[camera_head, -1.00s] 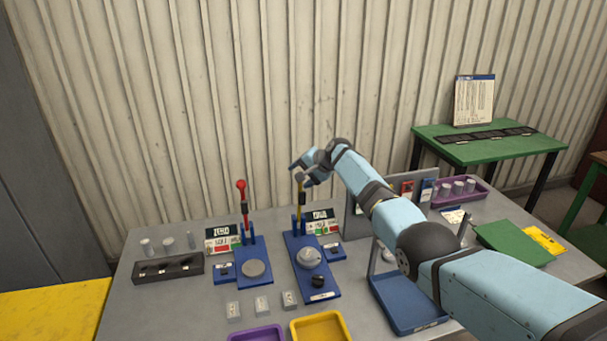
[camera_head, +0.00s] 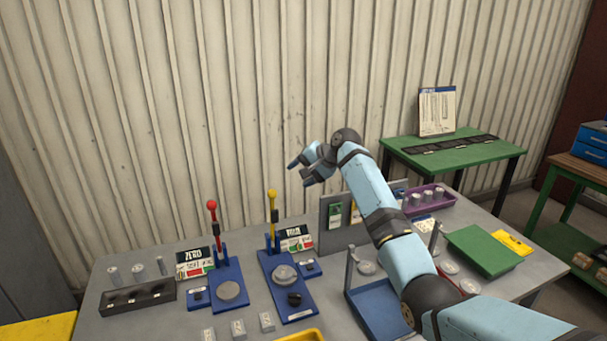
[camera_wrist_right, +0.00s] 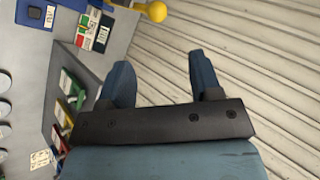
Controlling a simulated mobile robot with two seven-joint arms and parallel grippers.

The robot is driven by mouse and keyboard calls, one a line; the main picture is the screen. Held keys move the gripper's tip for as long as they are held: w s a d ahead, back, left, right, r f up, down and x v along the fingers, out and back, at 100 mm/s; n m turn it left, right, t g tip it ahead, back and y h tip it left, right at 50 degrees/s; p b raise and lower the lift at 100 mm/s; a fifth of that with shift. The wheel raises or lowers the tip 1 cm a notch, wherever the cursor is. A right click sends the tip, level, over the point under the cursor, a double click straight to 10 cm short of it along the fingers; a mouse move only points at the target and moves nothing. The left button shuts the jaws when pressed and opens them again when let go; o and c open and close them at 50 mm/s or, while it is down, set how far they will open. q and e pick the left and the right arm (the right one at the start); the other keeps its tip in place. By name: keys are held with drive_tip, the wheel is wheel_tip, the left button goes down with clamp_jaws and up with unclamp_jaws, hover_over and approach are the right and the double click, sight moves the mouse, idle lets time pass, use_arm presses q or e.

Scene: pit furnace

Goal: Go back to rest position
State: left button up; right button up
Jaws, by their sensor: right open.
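My right gripper (camera_head: 299,172) is open and empty, in the air above the back of the grey table, in front of the corrugated wall. In the right wrist view its two blue fingers (camera_wrist_right: 163,82) stand apart with nothing between them. The lever with the yellow knob (camera_head: 272,193) stands upright on a blue base, to the left of and below the gripper, apart from it. The knob also shows in the right wrist view (camera_wrist_right: 155,11), beyond the fingertips. My left gripper is not in view.
The lever with the red knob (camera_head: 212,205) stands further left. A black block (camera_head: 138,297) with metal cylinders is at the table's left. A grey upright panel (camera_head: 331,243) and a blue tray (camera_head: 378,312) lie near my right arm. A purple tray (camera_head: 430,206) and green board (camera_head: 483,250) are at right.

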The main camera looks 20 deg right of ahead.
drive_tip(key=shift+s+d+r, duration=0.2)
idle(0.3)
